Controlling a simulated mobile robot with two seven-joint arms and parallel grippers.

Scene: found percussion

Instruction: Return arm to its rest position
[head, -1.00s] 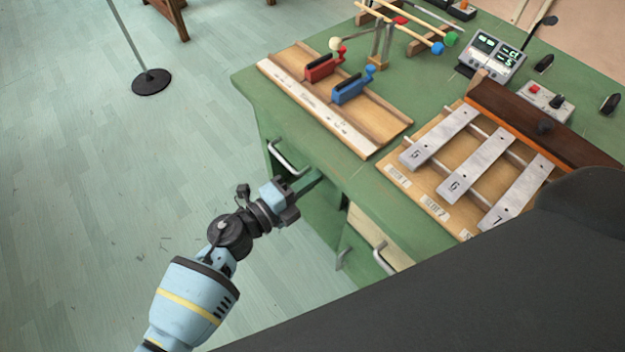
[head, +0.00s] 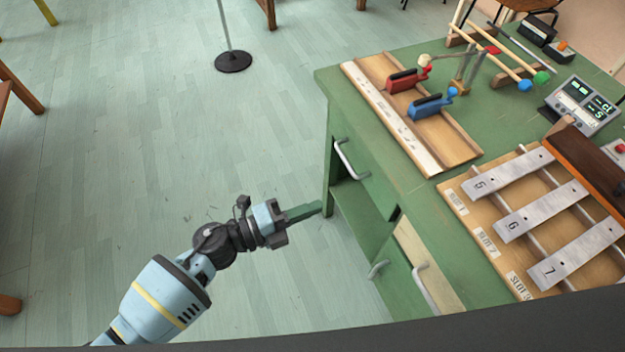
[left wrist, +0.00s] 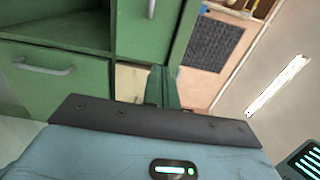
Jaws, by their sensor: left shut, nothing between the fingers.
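My left arm comes in from the lower left of the head view. Its gripper (head: 305,212) is shut and empty, its green fingers pointing right, in front of the green workbench (head: 428,195). In the left wrist view the closed fingers (left wrist: 162,88) point toward the bench's drawers. My right gripper does not show in either view.
The bench carries a wooden tray (head: 455,152) with a red clamp (head: 405,82) and a blue clamp (head: 430,106), and numbered metal bars (head: 543,211). Drawer handles (head: 350,160) stick out from its front. Open floor (head: 120,150) lies left, with a stand base (head: 233,62) farther back.

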